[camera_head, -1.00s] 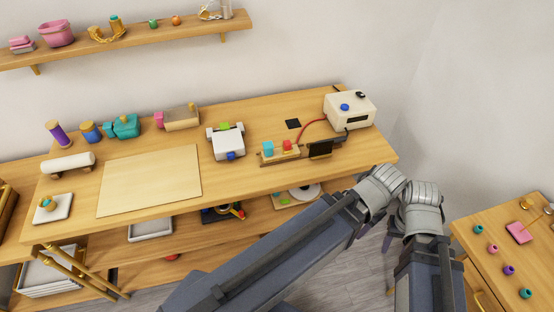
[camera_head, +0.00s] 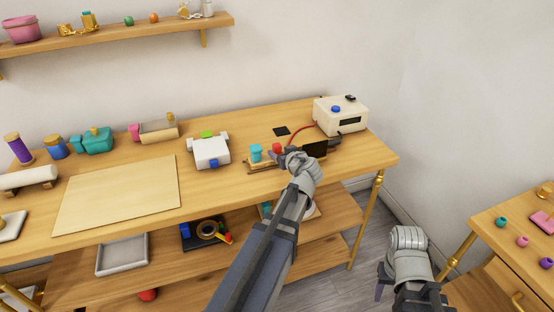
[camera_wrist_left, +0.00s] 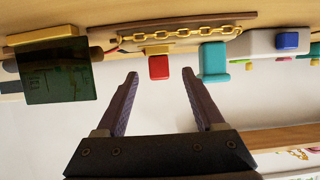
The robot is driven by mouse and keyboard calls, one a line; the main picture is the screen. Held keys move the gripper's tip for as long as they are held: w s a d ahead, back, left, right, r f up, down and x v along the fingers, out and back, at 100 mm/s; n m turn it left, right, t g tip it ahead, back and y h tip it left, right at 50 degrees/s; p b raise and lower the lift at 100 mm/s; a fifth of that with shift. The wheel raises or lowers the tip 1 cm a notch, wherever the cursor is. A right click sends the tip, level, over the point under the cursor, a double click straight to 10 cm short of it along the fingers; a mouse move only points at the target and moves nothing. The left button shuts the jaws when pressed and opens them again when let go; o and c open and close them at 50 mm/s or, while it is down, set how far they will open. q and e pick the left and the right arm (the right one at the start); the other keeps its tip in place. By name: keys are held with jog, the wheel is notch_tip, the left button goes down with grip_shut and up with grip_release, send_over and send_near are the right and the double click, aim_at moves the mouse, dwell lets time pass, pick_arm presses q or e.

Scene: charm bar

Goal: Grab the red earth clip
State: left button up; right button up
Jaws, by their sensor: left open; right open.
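The red earth clip (camera_head: 277,149) is a small red block on a wooden stand (camera_head: 262,165) near the back right of the workbench. In the left wrist view the red clip (camera_wrist_left: 158,67) hangs on a brass mount below a gold chain (camera_wrist_left: 170,33). My left gripper (camera_wrist_left: 160,84) is open, with its two fingers pointing at the clip, one to either side of its line. I see nothing between them. In the head view my left gripper (camera_head: 287,157) partly hides the stand. My right gripper (camera_head: 381,291) is low at right, off the bench, mostly hidden by its wrist.
A teal block (camera_head: 256,152) sits just left of the clip, and a dark screen (camera_head: 315,149) to its right. A cream box (camera_head: 340,115) with a red cable stands behind. A white device (camera_head: 210,153) is further left. A pale board (camera_head: 118,195) lies flat.

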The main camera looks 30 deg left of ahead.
aim_at(275, 145)
pick_arm(q)
jog(key=shift+r+b+x, duration=0.15)
jog(key=shift+b+x, duration=0.5)
jog(key=shift+x, duration=1.35)
jog(key=shift+r+b+x, duration=0.15)
jog(key=shift+b+x, duration=0.5)
jog(key=shift+x, duration=1.35)
jog(key=shift+w, duration=0.15)
jog(key=shift+c, duration=0.3)
grip_shut()
